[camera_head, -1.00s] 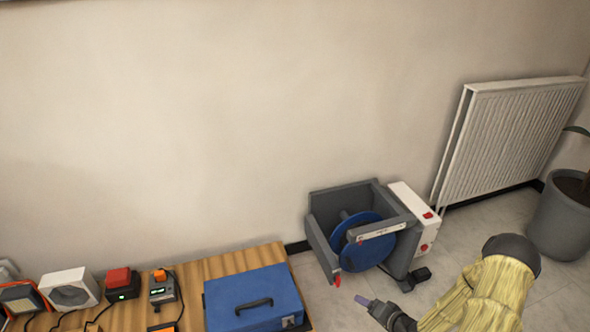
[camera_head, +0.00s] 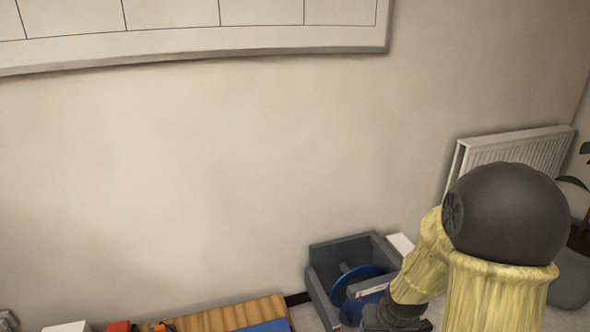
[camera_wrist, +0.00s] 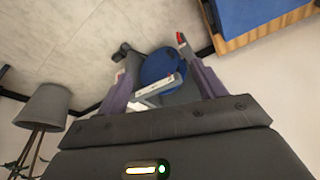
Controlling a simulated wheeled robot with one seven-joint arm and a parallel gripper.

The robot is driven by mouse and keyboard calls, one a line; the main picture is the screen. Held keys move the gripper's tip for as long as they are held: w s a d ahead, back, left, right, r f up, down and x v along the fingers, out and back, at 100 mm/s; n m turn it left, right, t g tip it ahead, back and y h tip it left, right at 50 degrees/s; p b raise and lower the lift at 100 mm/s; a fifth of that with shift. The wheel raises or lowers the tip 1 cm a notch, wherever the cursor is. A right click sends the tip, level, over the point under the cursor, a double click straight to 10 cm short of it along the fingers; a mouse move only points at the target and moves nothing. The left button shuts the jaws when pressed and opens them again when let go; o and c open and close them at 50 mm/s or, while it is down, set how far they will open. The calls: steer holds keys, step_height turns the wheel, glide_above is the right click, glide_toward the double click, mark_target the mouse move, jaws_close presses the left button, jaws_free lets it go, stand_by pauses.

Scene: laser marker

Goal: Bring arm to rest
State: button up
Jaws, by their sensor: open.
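My gripper (camera_wrist: 160,95) shows in the wrist view with its two purple-grey fingers spread apart and nothing between them. Beyond the fingers, apart from them, is the grey machine with a blue disc (camera_wrist: 158,66). In the head view my arm, in a yellow sleeve with a large dark joint, is raised and bent at the right. Its lower end is in front of the grey machine (camera_head: 325,262) and hides part of it. The fingertips are hard to make out in the head view.
A wooden table (camera_head: 235,314) with a blue case (camera_head: 268,325) is at the bottom; the case also shows in the wrist view (camera_wrist: 245,14). A white radiator (camera_head: 515,148) is on the wall behind my arm. A grey plant pot (camera_head: 570,280) stands at the right.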

steer(key=s+a+r+g+p, duration=0.1)
steer(key=s+a+r+p, duration=0.3)
steer(key=s+r, duration=0.6)
step_height(320, 180, up, 38)
steer(key=w+p, duration=0.1)
steer(key=p, duration=3.5)
steer(key=shift+w+a+n, duration=0.2)
steer(key=shift+a+n, duration=0.2)
steer(key=shift+a, duration=0.05)
steer(key=shift+f, duration=0.15)
